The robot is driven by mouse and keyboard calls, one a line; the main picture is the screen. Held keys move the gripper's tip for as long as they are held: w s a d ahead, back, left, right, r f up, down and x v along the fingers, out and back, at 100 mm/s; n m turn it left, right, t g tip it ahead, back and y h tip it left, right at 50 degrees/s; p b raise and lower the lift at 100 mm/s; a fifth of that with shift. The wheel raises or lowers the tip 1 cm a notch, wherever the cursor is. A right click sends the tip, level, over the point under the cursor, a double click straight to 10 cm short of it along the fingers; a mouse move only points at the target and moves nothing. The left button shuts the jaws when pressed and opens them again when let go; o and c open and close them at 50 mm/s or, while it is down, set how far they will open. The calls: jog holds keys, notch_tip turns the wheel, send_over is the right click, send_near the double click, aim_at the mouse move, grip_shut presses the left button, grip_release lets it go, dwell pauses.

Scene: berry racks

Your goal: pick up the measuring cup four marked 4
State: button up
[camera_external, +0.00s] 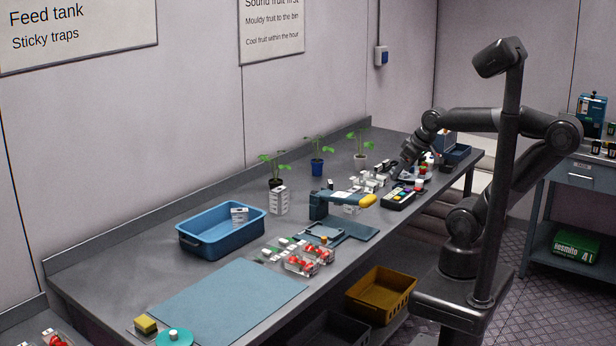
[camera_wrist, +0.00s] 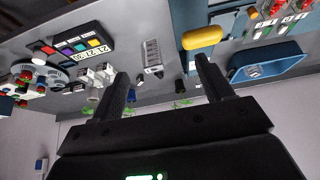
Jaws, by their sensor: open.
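My gripper (camera_external: 404,166) is over the far part of the long grey bench, above the small white items. In the wrist view my gripper (camera_wrist: 162,84) shows two dark fingers spread wide, with nothing held between them. Several small white items (camera_external: 373,183) stand on the bench near it. In the wrist view small white pieces (camera_wrist: 104,71) lie left of the fingers and a white stack (camera_wrist: 152,56) shows between them, beyond their tips. I cannot read a 4 on any cup, so I cannot tell which is measuring cup four.
A panel with coloured keys (camera_external: 399,197) and a blue device with a yellow cylinder (camera_external: 367,201) stand near the gripper. Potted plants (camera_external: 317,166) line the back. A blue tub (camera_external: 194,242), fruit punnets (camera_external: 298,262) and a blue mat (camera_external: 228,300) occupy the near bench.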

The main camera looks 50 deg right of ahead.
jog(key=shift+o, duration=0.5)
jog(key=g, duration=0.1)
send_over(278, 201)
jog(key=s+d, duration=0.2)
jog(key=d, duration=0.1)
notch_tip(278, 201, down, 9)
jog(key=x, duration=1.1)
jog(key=shift+a+f, duration=0.15)
jog(key=shift+f, duration=0.05)
jog(key=shift+c, duration=0.6)
